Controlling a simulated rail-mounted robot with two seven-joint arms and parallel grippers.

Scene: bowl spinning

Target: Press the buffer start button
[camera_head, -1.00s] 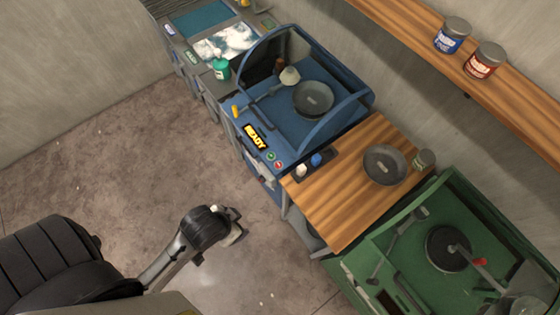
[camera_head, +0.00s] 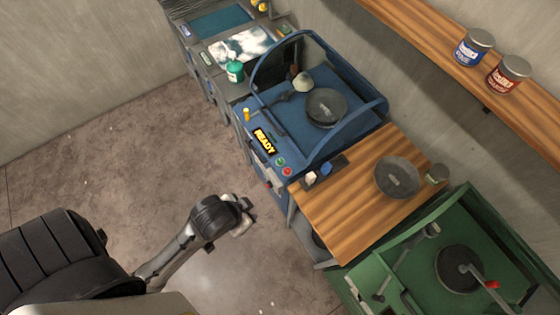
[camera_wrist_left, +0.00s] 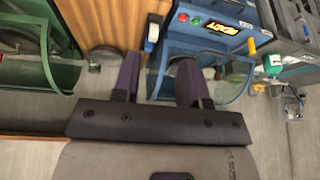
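The blue buffer machine (camera_head: 300,125) has a clear curved hood and a yellow READY display (camera_head: 264,141). A green button (camera_head: 280,161) and a red button (camera_head: 287,171) sit on its front panel beside the display. In the left wrist view the green button (camera_wrist_left: 196,22), red button (camera_wrist_left: 182,17) and READY display (camera_wrist_left: 220,29) show upside down beyond the fingers. My left gripper (camera_head: 243,219) is in front of the machine and wooden table, apart from the buttons. Its fingers (camera_wrist_left: 158,78) are apart with nothing between them. My right gripper is not in view.
A wooden table (camera_head: 345,225) with a grey bowl (camera_head: 396,177) and small items adjoins the buffer. The floor in front is clear.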

